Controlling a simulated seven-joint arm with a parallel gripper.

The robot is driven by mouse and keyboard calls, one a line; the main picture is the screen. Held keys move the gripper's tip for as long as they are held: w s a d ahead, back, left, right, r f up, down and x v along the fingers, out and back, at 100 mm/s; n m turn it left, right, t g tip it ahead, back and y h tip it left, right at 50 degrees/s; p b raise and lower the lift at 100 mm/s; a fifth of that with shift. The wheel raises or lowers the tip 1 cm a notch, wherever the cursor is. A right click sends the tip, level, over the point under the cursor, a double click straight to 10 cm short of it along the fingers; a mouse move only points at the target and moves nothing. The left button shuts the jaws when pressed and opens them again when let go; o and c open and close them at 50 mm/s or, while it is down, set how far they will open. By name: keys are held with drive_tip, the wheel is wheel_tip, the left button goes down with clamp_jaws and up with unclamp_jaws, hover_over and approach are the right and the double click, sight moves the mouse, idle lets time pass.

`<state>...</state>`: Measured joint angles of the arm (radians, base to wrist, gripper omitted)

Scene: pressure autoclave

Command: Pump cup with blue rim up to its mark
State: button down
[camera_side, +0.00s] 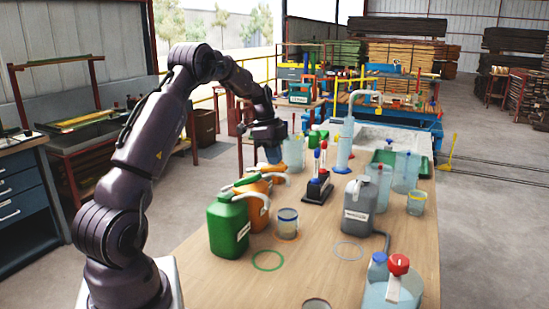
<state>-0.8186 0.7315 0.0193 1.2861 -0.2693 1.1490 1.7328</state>
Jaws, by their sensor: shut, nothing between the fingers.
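The cup with the blue rim (287,224) stands upright on the table, on an orange ring mark, and looks partly filled; its fill mark is too small to make out. An orange jug (247,214) with a pale curved spout stands just behind and left of it, partly hidden by the green jug (228,228). My gripper (273,156) is shut and empty, pointing down above the back of the orange containers, farther back than the cup. I cannot tell whether it touches a pump head.
A grey jug (359,208) stands right of the cup, and a rack with red-topped items (318,186) behind it. A red-knobbed container (397,283) is at front right. A green ring (268,260) and a grey ring (348,251) on the table are empty.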

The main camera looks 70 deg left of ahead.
sight(277, 171)
drive_tip(key=shift+w+d+f, duration=0.1)
drive_tip(key=shift+f, duration=0.15)
drive_tip(key=shift+w+d+f+g+y, duration=0.15)
drive_tip(key=shift+f+g+y, duration=0.1)
drive_tip(key=shift+f, duration=0.2)
drive_tip(key=shift+w+d+f+g+y, duration=0.1)
drive_tip(key=shift+f+g+y, duration=0.15)
drive_tip(key=shift+f, duration=0.15)
drive_tip(key=shift+r, duration=0.15)
wheel_tip(277, 171, up, 15)
drive_tip(key=shift+f, duration=0.2)
drive_tip(key=c, duration=1.6)
unclamp_jaws()
drive_tip(key=o, duration=0.6)
drive_tip(key=f, duration=0.3)
drive_tip(key=shift+d+g+y, duration=0.2)
drive_tip(key=shift+g+y, duration=0.1)
drive_tip(key=shift+o, duration=0.2)
wheel_tip(277, 171, down, 14)
drive_tip(key=shift+r, duration=0.25)
